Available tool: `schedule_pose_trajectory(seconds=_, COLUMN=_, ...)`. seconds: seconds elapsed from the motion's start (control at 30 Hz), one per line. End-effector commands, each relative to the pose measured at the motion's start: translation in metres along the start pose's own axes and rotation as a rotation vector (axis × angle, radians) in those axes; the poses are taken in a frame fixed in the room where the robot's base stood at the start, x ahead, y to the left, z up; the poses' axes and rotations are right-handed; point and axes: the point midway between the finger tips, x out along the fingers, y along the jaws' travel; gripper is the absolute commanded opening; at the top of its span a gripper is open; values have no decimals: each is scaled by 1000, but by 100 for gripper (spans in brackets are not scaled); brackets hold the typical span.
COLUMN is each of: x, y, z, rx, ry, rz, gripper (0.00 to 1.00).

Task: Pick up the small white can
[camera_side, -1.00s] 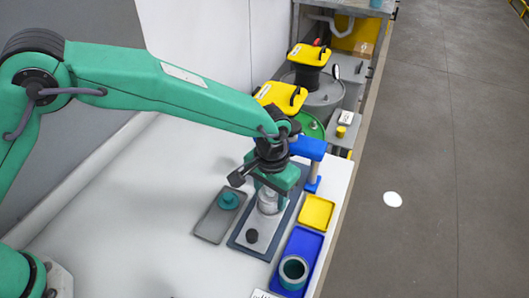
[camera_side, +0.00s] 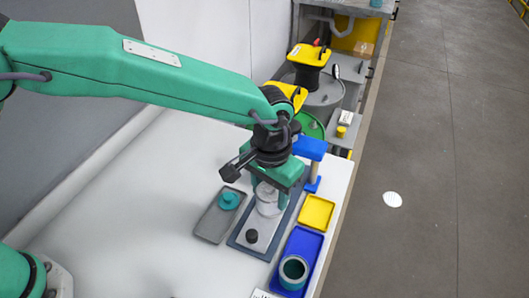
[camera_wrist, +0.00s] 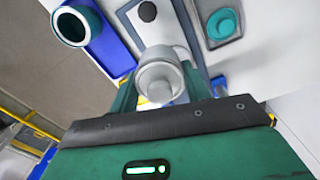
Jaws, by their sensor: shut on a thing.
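The small white can (camera_side: 267,200) is upright between the jaws of my gripper (camera_side: 270,192), which is shut on it. The can also shows in the wrist view (camera_wrist: 158,72), between the two green fingers. It is over the grey plate with a blue border (camera_side: 254,228); I cannot tell whether its base touches the plate. The fingers hide part of the can.
A black round piece (camera_side: 252,236) is on the plate. A grey tray (camera_side: 209,224) with a teal knob (camera_side: 229,201) lies left. Drums stand behind.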

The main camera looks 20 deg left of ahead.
Motion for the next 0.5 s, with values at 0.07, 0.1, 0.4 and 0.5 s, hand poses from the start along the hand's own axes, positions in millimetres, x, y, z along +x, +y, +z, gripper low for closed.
schedule_pose_trajectory(seconds=0.07, x=-10, y=9, z=13, rx=3, ry=2, rz=1, gripper=26)
schedule_pose_trajectory(seconds=0.1, x=-14, y=13, z=19, rx=4, ry=1, rz=1, gripper=26)
schedule_pose_trajectory(seconds=0.4, x=-38, y=36, z=52, rx=1, ry=1, rz=1, gripper=26)
schedule_pose_trajectory(seconds=0.5, x=-42, y=40, z=58, rx=1, ry=1, rz=1, gripper=26)
